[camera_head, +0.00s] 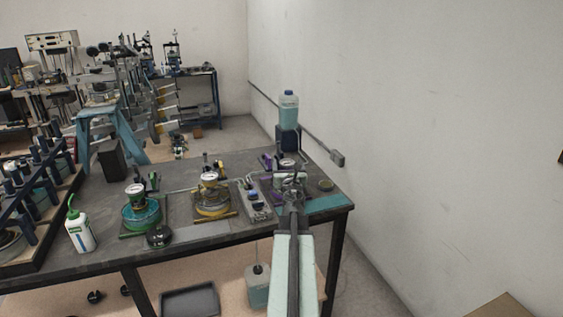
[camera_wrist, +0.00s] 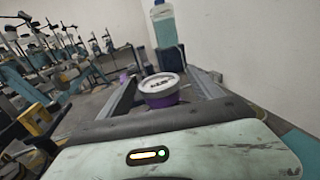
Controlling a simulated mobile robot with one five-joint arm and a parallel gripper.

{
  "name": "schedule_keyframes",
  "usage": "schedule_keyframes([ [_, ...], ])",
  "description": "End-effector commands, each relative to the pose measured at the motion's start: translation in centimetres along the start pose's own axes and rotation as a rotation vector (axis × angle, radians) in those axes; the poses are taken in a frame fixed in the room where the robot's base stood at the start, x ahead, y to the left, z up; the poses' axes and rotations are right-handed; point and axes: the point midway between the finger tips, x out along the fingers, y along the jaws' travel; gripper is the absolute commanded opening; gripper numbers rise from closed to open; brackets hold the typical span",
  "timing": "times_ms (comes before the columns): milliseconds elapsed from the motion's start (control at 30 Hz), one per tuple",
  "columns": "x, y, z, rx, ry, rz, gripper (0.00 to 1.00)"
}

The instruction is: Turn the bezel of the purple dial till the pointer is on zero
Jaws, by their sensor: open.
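The purple dial (camera_wrist: 160,92) shows in the wrist view as a short purple drum with a pale rim and light face. Its face is seen at a slant, and the pointer and marks are too small to read. My gripper (camera_wrist: 166,76) is open, with one finger on each side of the dial. I cannot tell whether either finger touches the bezel. In the head view my gripper (camera_head: 290,178) is over the right end of the bench, and the dial's pale top (camera_head: 287,162) shows just beyond it, its body largely hidden.
Two other dial stands, one green (camera_head: 141,216) and one yellow (camera_head: 212,195), stand to the left on the dark bench. A clear bottle with a blue cap (camera_head: 289,104) stands behind the dial on a dark block. A white squeeze bottle (camera_head: 79,232) is near the bench front. The wall is at right.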

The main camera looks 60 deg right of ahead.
Motion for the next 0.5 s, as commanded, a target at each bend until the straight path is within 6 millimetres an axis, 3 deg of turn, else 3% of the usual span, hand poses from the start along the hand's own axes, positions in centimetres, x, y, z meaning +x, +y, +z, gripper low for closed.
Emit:
schedule_keyframes([
  [100, 1.42, -0.56, 0.0, 0.0, 0.0, -0.001, 0.75],
  [333, 1.49, -0.06, 0.0, 0.0, 0.0, 0.006, 0.75],
  [367, 1.49, 0.02, 0.0, 0.0, 0.0, 0.007, 0.72],
  [500, 1.49, 0.24, 0.0, 0.0, 0.0, 0.01, 0.33],
])
